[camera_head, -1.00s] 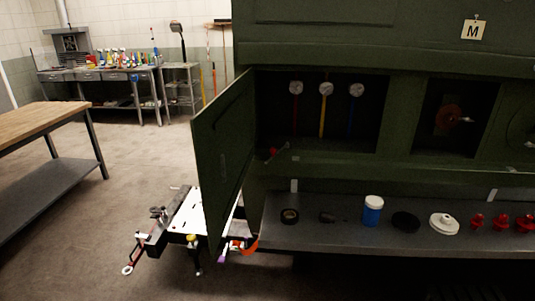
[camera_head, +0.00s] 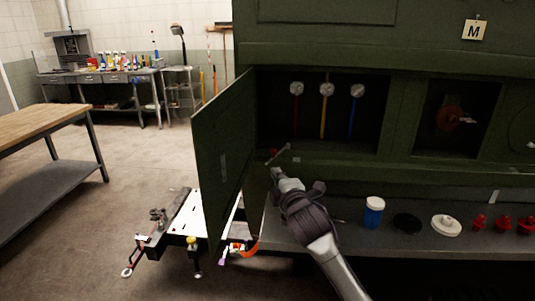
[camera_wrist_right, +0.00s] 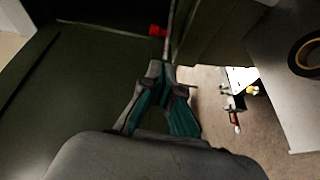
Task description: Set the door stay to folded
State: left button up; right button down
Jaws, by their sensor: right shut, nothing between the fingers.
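The dark green door (camera_head: 222,160) stands open, swung out to the left of the cabinet opening. The door stay is a thin grey rod (camera_head: 282,152) with a red end (camera_head: 273,152) at the lower left of the opening, near the hinge side. In the right wrist view the rod (camera_wrist_right: 171,32) runs up from the fingertips, with the red piece (camera_wrist_right: 157,30) beside it. My right gripper (camera_head: 277,171) is shut and empty, just below the stay; its tips (camera_wrist_right: 161,68) are close to the rod, and I cannot tell whether they touch. My left gripper is not in view.
A grey shelf (camera_head: 468,245) below holds a blue jar (camera_head: 373,212), a black disc (camera_head: 407,222), a white part (camera_head: 445,225) and red parts. Gauges (camera_head: 327,89) hang inside the opening. A low white cart (camera_head: 180,218) stands behind the door.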

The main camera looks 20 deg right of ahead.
jog(key=shift+w+d+r, duration=0.1)
jog(key=shift+d+r, duration=0.05)
jog(key=shift+r, duration=0.7)
jog(key=w+d+p, duration=0.1)
jog(key=w+p, duration=0.1)
jog(key=w, duration=0.8)
jog(key=shift+d, duration=0.15)
jog(key=shift+r+n+p, duration=0.1)
jog(key=shift+n+p, duration=0.2)
jog(key=shift+p, duration=0.05)
